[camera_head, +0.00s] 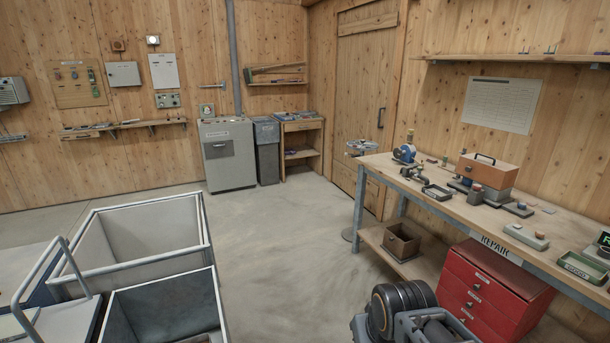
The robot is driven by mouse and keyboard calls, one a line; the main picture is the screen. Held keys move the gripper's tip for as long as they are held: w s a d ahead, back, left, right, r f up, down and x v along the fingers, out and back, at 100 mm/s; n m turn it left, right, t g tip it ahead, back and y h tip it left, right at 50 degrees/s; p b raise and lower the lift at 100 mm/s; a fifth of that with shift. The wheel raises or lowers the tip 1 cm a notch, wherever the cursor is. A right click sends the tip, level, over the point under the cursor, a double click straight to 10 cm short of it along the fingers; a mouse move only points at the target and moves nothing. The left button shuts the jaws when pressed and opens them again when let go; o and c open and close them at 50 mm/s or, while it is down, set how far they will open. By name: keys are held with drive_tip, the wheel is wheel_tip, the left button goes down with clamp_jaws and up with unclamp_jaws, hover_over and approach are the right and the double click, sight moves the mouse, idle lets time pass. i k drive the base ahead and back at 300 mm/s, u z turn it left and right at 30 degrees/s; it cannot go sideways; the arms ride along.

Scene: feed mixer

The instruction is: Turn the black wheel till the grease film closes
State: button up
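I cannot pick out the black wheel or a grease film for certain. On the workbench (470,222) at the right stands a small blue device (405,153) with dark parts low beside it; it is too small to tell whether one is a wheel. Part of my arm, dark and rounded, shows at the bottom right in front of the bench. My gripper is not in view.
The bench also holds an orange-brown toolbox (482,168) and small parts. A red drawer cabinet (490,292) stands under it. Open grey bins (165,305) stand at lower left. A grey cabinet (229,155) stands at the back wall. The middle floor (280,240) is clear.

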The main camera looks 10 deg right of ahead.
sight(398, 152)
drive_tip(key=z, duration=0.15)
drive_tip(key=i, duration=2.45)
drive_tip(key=z, duration=0.2)
drive_tip(key=i, duration=1.65)
drive_tip(key=z, duration=0.1)
